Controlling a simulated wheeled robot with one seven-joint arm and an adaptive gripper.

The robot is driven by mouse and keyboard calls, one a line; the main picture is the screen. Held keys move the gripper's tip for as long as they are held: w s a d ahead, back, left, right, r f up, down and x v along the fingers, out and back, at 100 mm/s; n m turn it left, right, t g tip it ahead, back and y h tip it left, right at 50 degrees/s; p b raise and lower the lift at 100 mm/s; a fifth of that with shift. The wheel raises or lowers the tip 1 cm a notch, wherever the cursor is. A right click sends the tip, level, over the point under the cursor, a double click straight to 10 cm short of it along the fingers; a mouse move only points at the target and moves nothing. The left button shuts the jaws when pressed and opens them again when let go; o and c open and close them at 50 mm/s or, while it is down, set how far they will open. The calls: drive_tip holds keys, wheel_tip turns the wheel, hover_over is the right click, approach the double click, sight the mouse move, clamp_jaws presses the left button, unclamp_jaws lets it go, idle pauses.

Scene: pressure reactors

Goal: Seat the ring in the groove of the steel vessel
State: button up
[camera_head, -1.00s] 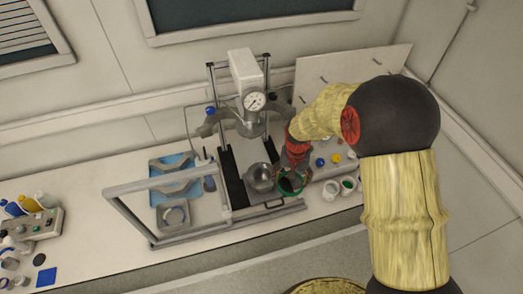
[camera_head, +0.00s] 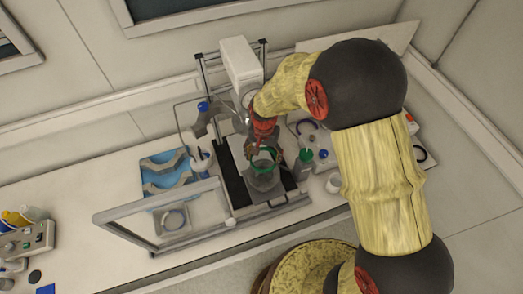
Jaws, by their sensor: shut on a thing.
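The steel vessel (camera_head: 266,183) is a round silvery pot standing on the black-railed base of the reactor stand. A green ring (camera_head: 254,169) is at the vessel's top, roughly over its mouth. My gripper (camera_head: 262,152) is shut on the ring and comes down from above right. The gripper hides the far side of the ring. The groove is too small to make out, and I cannot tell whether the ring touches the rim.
The reactor stand, with a white head (camera_head: 240,63), rises behind the vessel. An open guard frame (camera_head: 158,213) stands at front left. A blue tray (camera_head: 150,178) with grey clamp parts lies left.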

wheel_tip(320, 180, down, 9)
drive_tip(key=b, duration=0.5)
idle(0.3)
drive_tip(key=shift+s+f+b, duration=0.1)
drive_tip(key=shift+f+b, duration=0.05)
drive_tip(key=shift+b, duration=0.35)
idle(1.4)
drive_tip(key=o, duration=1)
wheel_tip(320, 180, up, 12)
idle(0.4)
